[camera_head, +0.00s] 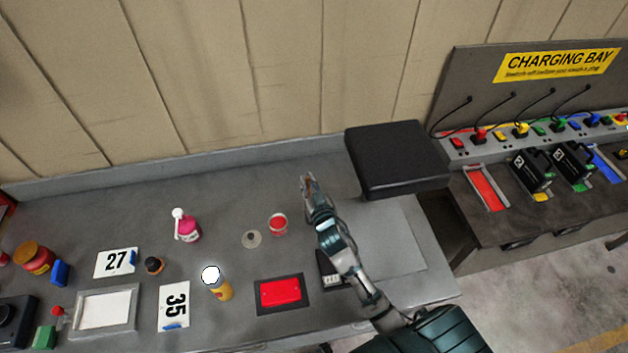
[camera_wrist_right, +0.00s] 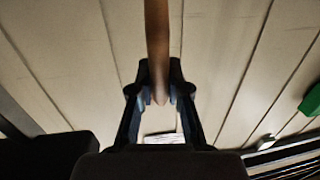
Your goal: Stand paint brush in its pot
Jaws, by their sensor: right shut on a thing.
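My right gripper (camera_head: 308,183) is above the back of the grey worktop, right of the middle. It is shut on the paint brush, whose brown handle (camera_wrist_right: 157,40) runs up between the fingertips in the right wrist view. A pale patch (camera_wrist_right: 163,138) shows beneath the fingers there; I cannot tell what it is. In the head view the brush is small and mostly hidden by the gripper. A small round pot with red inside (camera_head: 278,224) stands on the worktop, left of and nearer than the gripper, apart from it. My left gripper is not in view.
A flat grey disc (camera_head: 251,239) lies left of the pot. A black box (camera_head: 397,158) stands behind right. The charging bay (camera_head: 535,150) is at far right.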

